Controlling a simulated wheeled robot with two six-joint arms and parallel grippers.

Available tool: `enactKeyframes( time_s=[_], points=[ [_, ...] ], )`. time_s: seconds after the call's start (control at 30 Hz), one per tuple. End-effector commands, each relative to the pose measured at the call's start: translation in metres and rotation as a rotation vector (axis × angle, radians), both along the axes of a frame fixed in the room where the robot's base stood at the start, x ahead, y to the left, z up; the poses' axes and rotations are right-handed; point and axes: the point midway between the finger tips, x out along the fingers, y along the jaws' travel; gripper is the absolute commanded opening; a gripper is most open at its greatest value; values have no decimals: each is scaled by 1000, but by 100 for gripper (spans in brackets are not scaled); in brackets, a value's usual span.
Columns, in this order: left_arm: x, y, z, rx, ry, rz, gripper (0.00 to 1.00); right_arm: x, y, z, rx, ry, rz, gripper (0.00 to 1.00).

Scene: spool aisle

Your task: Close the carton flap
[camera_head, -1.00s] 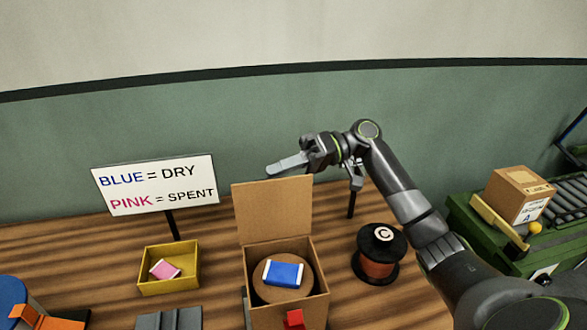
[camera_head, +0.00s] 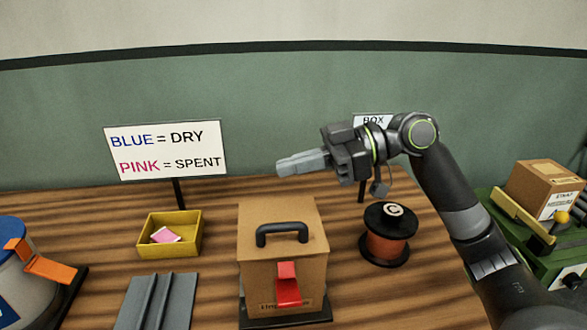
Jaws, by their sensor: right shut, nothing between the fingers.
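The brown cardboard carton (camera_head: 258,271) stands on a dark base on the wooden table. Its flap (camera_head: 307,214) lies down flat across the top, with a black handle (camera_head: 282,231) on it. A red tab (camera_head: 287,284) is on the carton's front. The carton's inside is hidden under the flap. My right gripper (camera_head: 280,167) is shut and empty, above and behind the carton, pointing left and apart from the flap. My left gripper is not in view.
A yellow bin (camera_head: 148,246) with a pink packet (camera_head: 165,235) stands left of the carton. A black and copper spool (camera_head: 387,246) marked C stands to the right. A sign (camera_head: 167,149) rises behind the bin. A grey ridged plate (camera_head: 158,302) lies front left.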

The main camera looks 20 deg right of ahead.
Motion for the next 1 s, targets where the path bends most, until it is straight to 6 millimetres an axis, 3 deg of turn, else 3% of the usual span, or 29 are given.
enactKeyframes(
  time_s=[0.03, 0.23, 0.57, 1.0],
  points=[
    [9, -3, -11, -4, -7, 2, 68, -5, 1, -12, -14, -46, 0, 0],
    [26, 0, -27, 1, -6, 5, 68, -24, 6, -30, -63, -230, 1, 0],
    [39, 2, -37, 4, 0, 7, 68, -39, 10, -48, -109, -421, 0, 0],
    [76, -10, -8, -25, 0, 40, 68, -45, 12, -66, -126, -485, 0, 0]
  ],
)
